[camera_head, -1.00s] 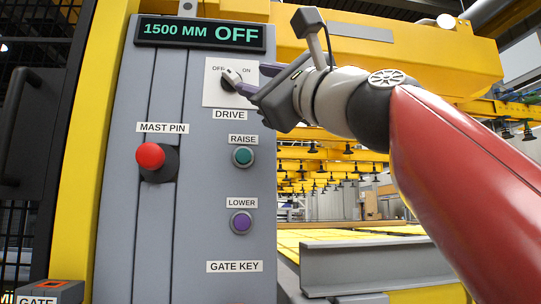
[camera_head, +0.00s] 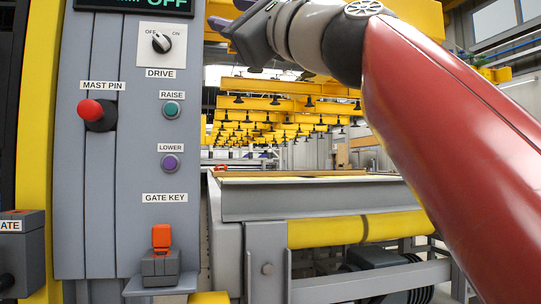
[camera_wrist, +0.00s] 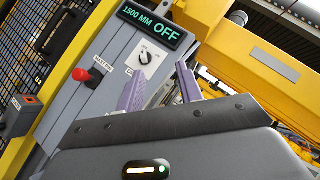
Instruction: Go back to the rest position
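My gripper (camera_head: 228,14) is at the top of the head view, partly cut off, to the right of the control panel (camera_head: 135,230). In the wrist view my gripper (camera_wrist: 160,72) has its two purple fingers apart with nothing between them. The black DRIVE knob (camera_head: 161,43) is clear of the fingers, with its mark toward OFF. It also shows beyond the fingers in the wrist view (camera_wrist: 145,57). The display (camera_wrist: 150,25) reads 1500 MM OFF.
The panel carries a red MAST PIN knob (camera_head: 92,109), a teal RAISE button (camera_head: 172,109), a purple LOWER button (camera_head: 170,161) and an orange gate key (camera_head: 161,238). A grey beam (camera_head: 320,200) and a yellow roller (camera_head: 350,230) stand to the right.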

